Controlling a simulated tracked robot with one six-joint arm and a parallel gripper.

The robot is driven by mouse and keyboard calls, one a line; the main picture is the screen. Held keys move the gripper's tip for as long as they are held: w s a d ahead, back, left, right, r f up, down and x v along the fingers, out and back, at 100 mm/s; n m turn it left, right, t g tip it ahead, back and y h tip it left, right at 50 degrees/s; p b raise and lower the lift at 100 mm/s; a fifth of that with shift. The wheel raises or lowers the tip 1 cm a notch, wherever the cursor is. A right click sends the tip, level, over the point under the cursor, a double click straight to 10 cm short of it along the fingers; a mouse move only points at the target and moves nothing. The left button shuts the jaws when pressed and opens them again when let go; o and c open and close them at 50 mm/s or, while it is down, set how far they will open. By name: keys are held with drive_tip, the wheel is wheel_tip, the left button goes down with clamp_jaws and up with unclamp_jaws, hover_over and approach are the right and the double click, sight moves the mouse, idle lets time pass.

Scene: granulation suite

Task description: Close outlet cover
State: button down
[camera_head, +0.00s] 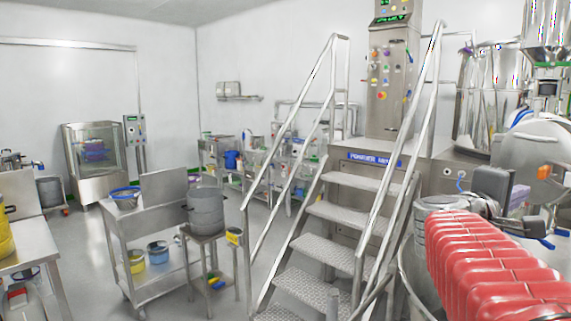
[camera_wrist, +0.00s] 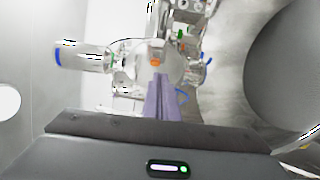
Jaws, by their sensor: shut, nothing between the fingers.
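My gripper shows in the wrist view as two purple fingers (camera_wrist: 161,100) pressed together with nothing between them. In the head view it shows at the right as a small purple shape (camera_head: 518,200) beyond my red arm sleeve. Ahead of the fingertips in the wrist view is a rounded steel part with an orange piece (camera_wrist: 155,62); the fingertips overlap its lower edge in the picture, and contact cannot be told. The orange piece also shows in the head view (camera_head: 544,172) on the steel machine. I cannot clearly make out which part is the outlet cover.
A blue-ended steel cylinder (camera_wrist: 75,55) juts out left of the fingers, and a large round grey surface (camera_wrist: 290,60) lies close on the right. Steel stairs (camera_head: 335,215) with handrails stand left of my arm. A cart (camera_head: 150,230) and open floor lie further left.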

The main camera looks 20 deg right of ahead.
drive_tip(key=shift+d, duration=0.15)
drive_tip(key=shift+s+d, duration=0.2)
drive_tip(key=shift+d, duration=1.95)
drive_tip(key=shift+s+d, duration=0.15)
drive_tip(key=shift+d, duration=1.95)
drive_tip(key=shift+s+d, duration=0.2)
drive_tip(key=shift+d, duration=1.95)
drive_tip(key=shift+d, duration=0.1)
